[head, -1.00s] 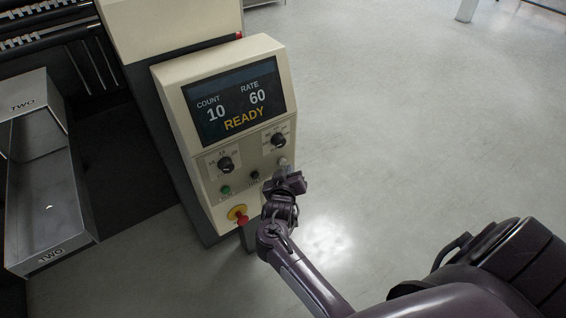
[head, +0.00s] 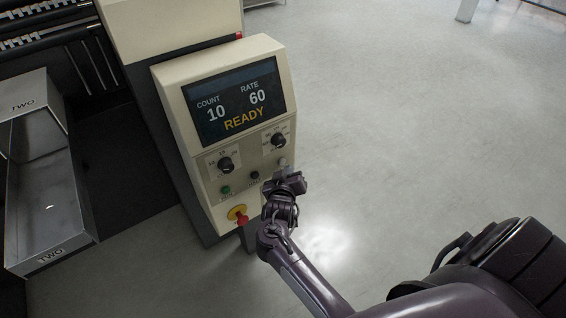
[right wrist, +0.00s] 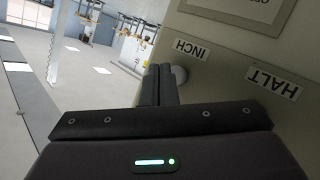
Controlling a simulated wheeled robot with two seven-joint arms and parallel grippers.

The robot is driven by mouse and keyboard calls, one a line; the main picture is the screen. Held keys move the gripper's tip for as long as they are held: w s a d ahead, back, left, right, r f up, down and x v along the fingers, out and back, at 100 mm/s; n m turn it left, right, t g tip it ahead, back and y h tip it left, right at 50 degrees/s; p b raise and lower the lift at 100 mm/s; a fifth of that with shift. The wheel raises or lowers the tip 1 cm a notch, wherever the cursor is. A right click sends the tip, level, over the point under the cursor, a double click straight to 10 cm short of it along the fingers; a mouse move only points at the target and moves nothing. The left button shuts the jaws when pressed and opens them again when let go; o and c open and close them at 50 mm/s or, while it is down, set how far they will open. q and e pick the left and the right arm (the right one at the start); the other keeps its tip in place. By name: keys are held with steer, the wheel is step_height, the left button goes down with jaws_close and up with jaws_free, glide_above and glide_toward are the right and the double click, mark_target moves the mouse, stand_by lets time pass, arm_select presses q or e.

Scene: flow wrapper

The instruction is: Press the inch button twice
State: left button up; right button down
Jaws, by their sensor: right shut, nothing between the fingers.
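The inch button (right wrist: 179,75) is a pale round button under the INCH label (right wrist: 193,50) in the right wrist view. In the head view it is the light button (head: 282,162) at the panel's lower right. My right gripper (right wrist: 156,72) is shut and empty. Its fingertips are beside the button and overlap its edge in the right wrist view; I cannot tell whether they touch it. In the head view the right gripper (head: 285,183) is just below the button. The screen (head: 235,102) reads COUNT 10, RATE 60, READY. My left gripper is not in view.
A black button (head: 254,175), a green button (head: 225,190) and two black knobs (head: 226,164) (head: 278,140) are on the same panel. A red emergency button on yellow (head: 238,213) is below. A metal tray (head: 75,215) is at left. The floor at right is clear.

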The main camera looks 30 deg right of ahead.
stand_by(0.6)
steer(key=shift+w, duration=0.45)
steer(key=shift+w, duration=0.35)
stand_by(0.5)
steer(key=shift+s, duration=0.1)
steer(key=shift+s+p, duration=0.7)
steer(key=shift+p, duration=0.1)
